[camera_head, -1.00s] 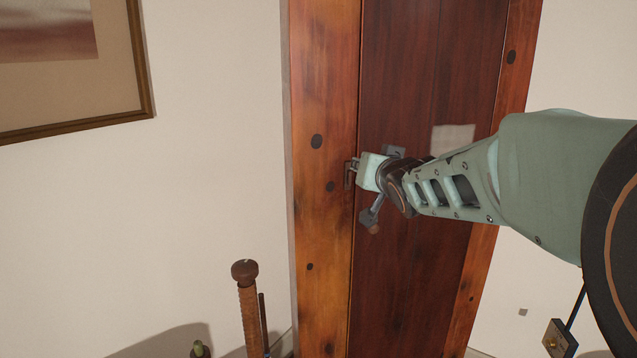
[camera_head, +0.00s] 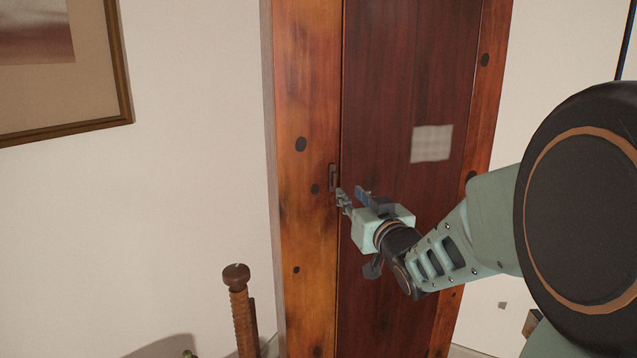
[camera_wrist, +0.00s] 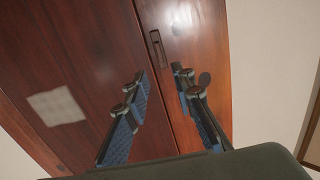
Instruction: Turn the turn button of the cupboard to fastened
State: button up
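The cupboard (camera_head: 411,100) stands tall ahead, with a dark red-brown door and a lighter orange-brown frame post. The turn button (camera_head: 332,177) is a small dark upright piece on the post, close beside the door seam. It also shows in the wrist view (camera_wrist: 157,48), lengthwise along the seam; I cannot see it crossing onto the door. My gripper (camera_head: 350,194) is just below and right of the button in the head view, apart from it. In the wrist view my gripper (camera_wrist: 159,72) is open, its two blue-padded fingers spread with nothing between them.
A pale patch (camera_head: 431,143) lies on the door. A framed picture (camera_head: 60,70) hangs on the left wall. A brown ridged post (camera_head: 240,305) stands at the lower left of the cupboard. The space before the cupboard's front is otherwise clear.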

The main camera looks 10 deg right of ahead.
aim_at(335, 179)
jog(key=w, duration=0.3)
jog(key=w+a, duration=0.1)
jog(key=w, duration=0.6)
jog(key=shift+a, duration=0.3)
grip_shut()
